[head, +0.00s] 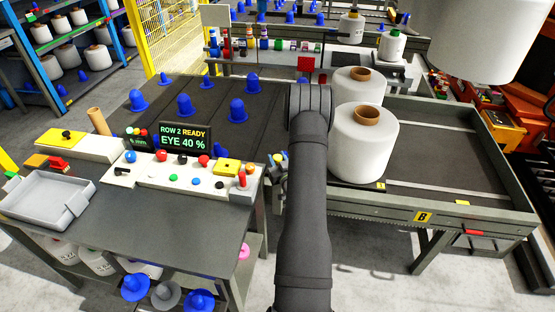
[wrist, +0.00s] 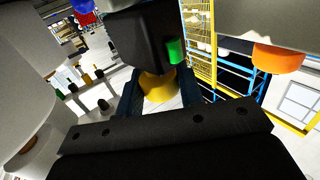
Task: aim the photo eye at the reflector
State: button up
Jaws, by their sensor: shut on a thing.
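My gripper (wrist: 158,88) shows in the wrist view with its two dark fingers on either side of a yellow rounded part (wrist: 158,86). It is shut on this part, which sits under a black box (wrist: 140,45) with a green light (wrist: 175,50); this looks like the photo eye. In the head view my arm hides the fingers and most of what they hold. A display (head: 185,137) on the console reads "ROW 2 READY" and "EYE 40 %".
Two large white bobbins (head: 363,142) stand on the conveyor table (head: 450,215) close to the right of my arm. Another bobbin (head: 478,38) hangs in the upper right. Blue cones (head: 237,110) stand on the dark bed at left. The console (head: 125,175) with buttons is in front.

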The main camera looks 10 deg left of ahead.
jog(key=shift+y, duration=0.3)
jog(key=shift+n+g+y, duration=1.3)
jog(key=shift+n+y, duration=0.1)
jog(key=shift+y, duration=0.1)
jog(key=o, duration=0.9)
jog(key=shift+o, duration=0.2)
jog(key=v, duration=1.7)
jog(key=shift+s, duration=0.2)
